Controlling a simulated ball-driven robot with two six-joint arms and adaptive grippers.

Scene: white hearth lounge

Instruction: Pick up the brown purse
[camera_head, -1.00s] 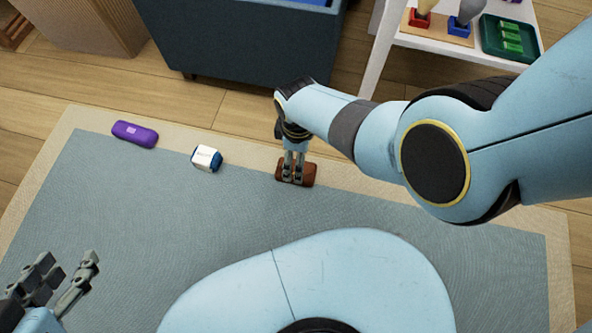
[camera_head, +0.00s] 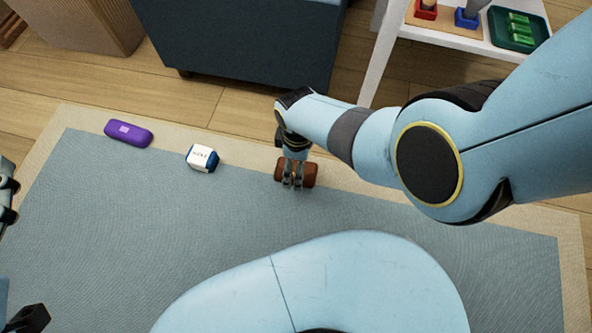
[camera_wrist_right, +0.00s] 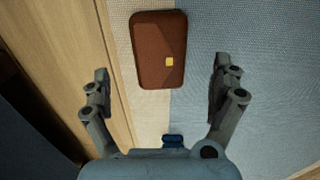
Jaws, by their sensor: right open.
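The brown purse (camera_head: 310,174) lies on the rug's pale border and its blue-grey part, right of the white and blue box. My right gripper (camera_head: 293,184) is over it in the head view and covers part of it. In the right wrist view the brown purse (camera_wrist_right: 157,40) shows whole, with a small gold clasp. The open right gripper (camera_wrist_right: 163,76) has its fingers well apart on either side of the purse's line, with the purse toward the top between them. Contact is not visible. My left gripper is only partly in view at the lower left edge.
A purple case (camera_head: 128,133) and a white and blue box (camera_head: 202,158) lie on the rug (camera_head: 130,230) to the left. A dark sofa-like piece (camera_head: 245,50) stands behind. A white table (camera_head: 440,28) with toys is at the upper right.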

